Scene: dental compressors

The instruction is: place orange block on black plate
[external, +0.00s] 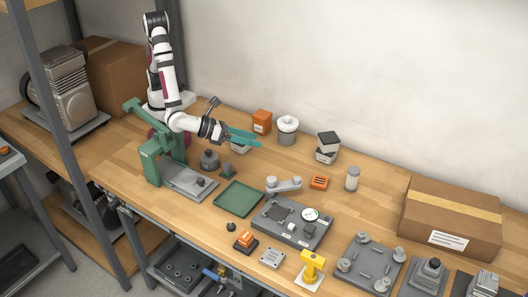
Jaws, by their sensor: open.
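My gripper (243,137) has teal fingers and is open, pointing right above the back of the bench. An orange block (262,121) stands at the back, just beyond the fingertips in the picture; I cannot tell the depth gap. A small black plate (246,250) lies near the front edge with an orange piece (246,238) on top of it. A flatter orange piece with dark openings (319,182) lies right of centre. A pale container (240,148) is partly hidden under the fingers.
A lidded grey canister (287,130) and stacked boxes (327,147) stand right of the gripper. A green tray (238,199), a grey fixture plate (292,222) and a yellow part (312,267) lie nearer the front. A cardboard box (450,218) stands right.

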